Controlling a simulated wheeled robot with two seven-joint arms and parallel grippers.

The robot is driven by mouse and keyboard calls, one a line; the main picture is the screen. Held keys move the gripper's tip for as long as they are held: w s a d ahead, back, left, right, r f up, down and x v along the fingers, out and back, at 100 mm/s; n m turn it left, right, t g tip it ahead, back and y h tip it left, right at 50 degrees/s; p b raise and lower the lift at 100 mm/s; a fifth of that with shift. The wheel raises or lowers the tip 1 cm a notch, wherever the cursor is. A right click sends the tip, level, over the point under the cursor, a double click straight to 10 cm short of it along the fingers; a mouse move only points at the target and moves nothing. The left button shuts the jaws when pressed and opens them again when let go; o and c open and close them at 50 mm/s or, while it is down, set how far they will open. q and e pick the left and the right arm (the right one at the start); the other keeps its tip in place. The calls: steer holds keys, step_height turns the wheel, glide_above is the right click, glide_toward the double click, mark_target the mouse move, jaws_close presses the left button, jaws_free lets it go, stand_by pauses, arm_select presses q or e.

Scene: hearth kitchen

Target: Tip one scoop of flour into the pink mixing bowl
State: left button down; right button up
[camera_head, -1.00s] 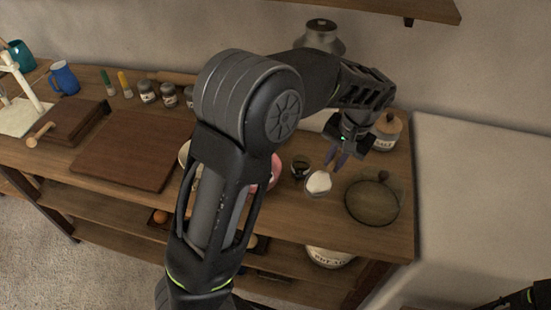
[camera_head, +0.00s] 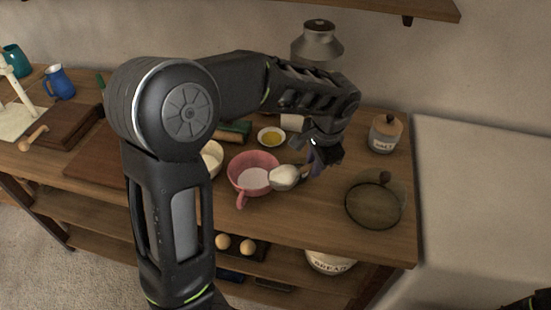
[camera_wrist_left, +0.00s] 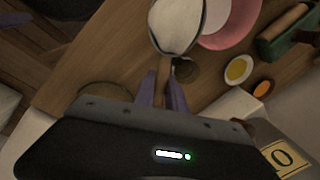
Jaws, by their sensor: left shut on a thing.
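The pink mixing bowl (camera_head: 240,183) stands upright on the wooden table, its handle toward the front edge; something pale shows inside it. It is also partly in view at the top of the left wrist view (camera_wrist_left: 239,38). My left gripper (camera_head: 314,163) is to the right of the bowl, shut on the handle of the scoop (camera_head: 284,178). In the left wrist view, its fingers (camera_wrist_left: 163,88) close around the handle. The scoop (camera_wrist_left: 176,24) holds a white heap of flour and appears level. In the head view it overlaps the bowl's right rim; its height above it is unclear.
A small dish of yellow liquid (camera_head: 271,137) sits behind the bowl. A cream bowl (camera_head: 211,160) is left of it, partly hidden by my arm. A glass lid (camera_head: 374,205) and a salt jar (camera_head: 384,135) stand at the right. A large metal vessel (camera_head: 317,45) is behind.

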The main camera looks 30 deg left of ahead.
mark_target(278, 167)
arm_select(q)
steer(key=s+a+r+m+b, duration=0.1)
steer(key=a+m, duration=0.1)
steer(key=m, duration=0.1)
steer(key=s+a+r+m+h, duration=0.1)
steer(key=s+a+m, duration=0.1)
steer(key=m, duration=0.2)
steer(key=s+a+r+m+t+b, duration=0.1)
steer(key=s+a+r+m, duration=0.1)
steer(key=a+m, duration=0.1)
steer(key=shift+s+m+h+b, duration=0.15)
steer(key=shift+m+h+b, duration=0.2)
steer(key=shift+m, duration=0.25)
steer(key=shift+s+a+r+m+h, duration=0.15)
steer(key=shift+s+r+m+h, duration=0.15)
steer(key=shift+m, duration=0.4)
